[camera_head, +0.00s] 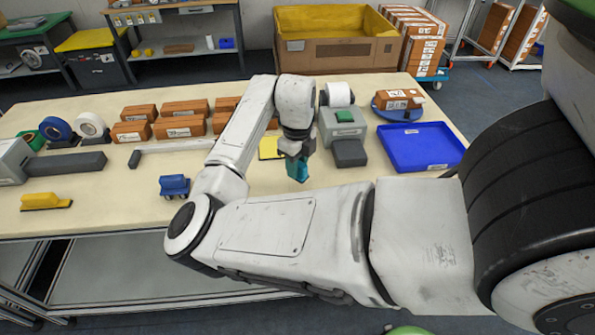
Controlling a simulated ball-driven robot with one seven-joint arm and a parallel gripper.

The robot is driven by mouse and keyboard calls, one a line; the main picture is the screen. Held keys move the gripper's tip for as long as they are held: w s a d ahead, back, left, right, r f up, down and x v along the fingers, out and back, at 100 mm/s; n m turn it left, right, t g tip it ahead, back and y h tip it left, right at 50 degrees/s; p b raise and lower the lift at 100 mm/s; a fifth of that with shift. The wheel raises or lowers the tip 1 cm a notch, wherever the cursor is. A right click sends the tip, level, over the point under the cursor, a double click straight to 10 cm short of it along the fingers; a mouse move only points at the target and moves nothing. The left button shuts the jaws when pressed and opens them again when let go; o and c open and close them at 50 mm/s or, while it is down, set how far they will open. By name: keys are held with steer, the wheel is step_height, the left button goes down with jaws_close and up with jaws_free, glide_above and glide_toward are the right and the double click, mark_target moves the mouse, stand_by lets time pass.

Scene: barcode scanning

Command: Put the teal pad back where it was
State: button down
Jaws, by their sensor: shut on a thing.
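The teal pad (297,170) hangs below my gripper (299,156), which is shut on it. The pad is small and dark teal, and its upper part is hidden by the gripper. It appears to be held over the right half of the table (130,210), in front of the yellow pad (268,147). Whether it touches the table cannot be told. My arm crosses the front and middle of the view and hides part of the table.
Several brown boxes (178,127) stand behind. A blue stamp-like tool (174,185) and yellow-based block (46,201) sit at left.

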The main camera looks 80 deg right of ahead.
steer(key=shift+f+p, duration=0.35)
steer(key=shift+f, duration=1.1)
steer(key=shift+f, duration=0.2)
steer(key=c, duration=0.8)
jaws_free()
steer(key=shift+r, duration=0.1)
